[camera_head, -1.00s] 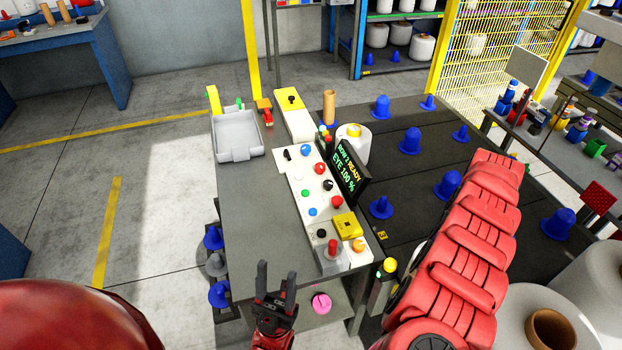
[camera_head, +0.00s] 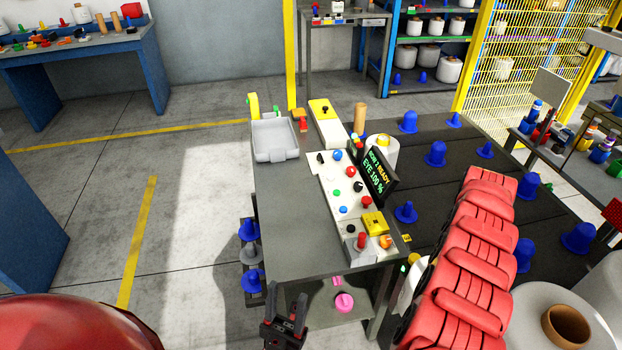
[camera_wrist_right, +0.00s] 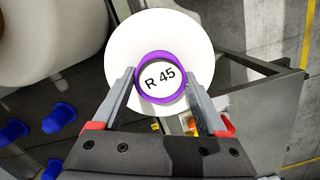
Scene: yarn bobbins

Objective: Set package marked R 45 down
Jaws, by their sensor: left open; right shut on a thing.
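The package marked R 45 (camera_wrist_right: 192,42) is a white bobbin with a purple ring around its labelled end, in the right wrist view. My right gripper (camera_wrist_right: 160,78) is shut on it, one finger at each side of the purple ring. In the head view my right arm covers the right gripper, and I cannot make out the package for certain. My left gripper (camera_head: 285,297) is open and empty at the near end of the grey table (camera_head: 285,220).
A control panel (camera_head: 335,182) with buttons and a display (camera_head: 376,172) stand on the table, with a grey tray (camera_head: 275,139) at its far left. Blue pegs (camera_head: 435,154) stand on the dark surface to the right. Large white bobbins (camera_head: 545,300) are at the lower right.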

